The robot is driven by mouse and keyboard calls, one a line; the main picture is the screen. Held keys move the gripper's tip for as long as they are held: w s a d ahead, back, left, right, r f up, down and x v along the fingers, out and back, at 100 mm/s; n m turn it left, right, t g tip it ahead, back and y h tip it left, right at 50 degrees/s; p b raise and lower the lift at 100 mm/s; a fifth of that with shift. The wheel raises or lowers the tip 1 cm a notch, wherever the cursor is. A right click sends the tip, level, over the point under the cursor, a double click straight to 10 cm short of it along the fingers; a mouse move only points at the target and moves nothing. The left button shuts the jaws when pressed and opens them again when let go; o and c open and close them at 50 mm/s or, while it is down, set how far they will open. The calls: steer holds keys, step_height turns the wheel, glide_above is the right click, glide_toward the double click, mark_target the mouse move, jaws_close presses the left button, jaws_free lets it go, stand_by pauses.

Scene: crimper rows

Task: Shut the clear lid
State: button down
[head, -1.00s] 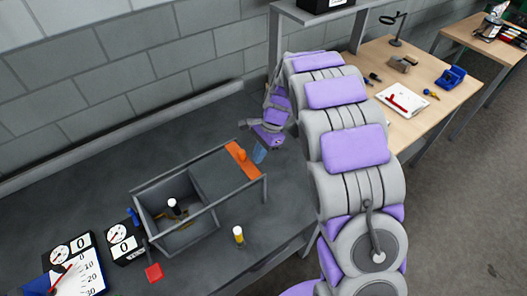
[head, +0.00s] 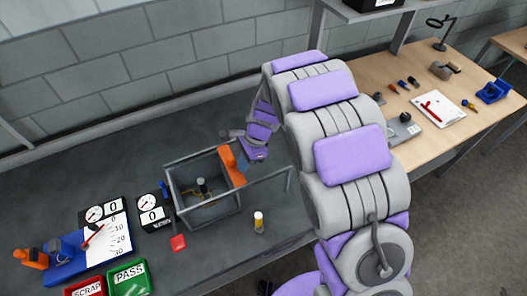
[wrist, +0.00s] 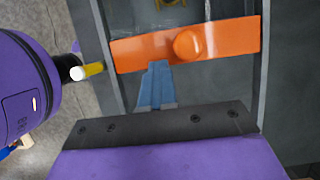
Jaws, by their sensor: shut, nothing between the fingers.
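The grey box (head: 212,216) stands on the dark bench, with two rails running out to its right. The clear lid's orange bar (head: 228,160) spans the rails near the box's right end. The clear pane itself is hard to make out. In the wrist view the orange bar (wrist: 225,40) with its round knob lies across the rails, just ahead of the fingers. My gripper (head: 241,166) is shut and empty on the right side of the bar. Its blue fingertips (wrist: 156,72) meet or almost meet the bar's near edge; exact contact is unclear.
A dark cylinder (head: 202,186) with a pale top and a brass-coloured part are inside the box. A yellow and white vial (head: 258,221) stands in front of the rails.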

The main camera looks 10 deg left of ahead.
steer(key=shift+s+a+f, duration=0.1)
steer(key=shift+s+a, duration=0.75)
steer(key=shift+a, duration=0.3)
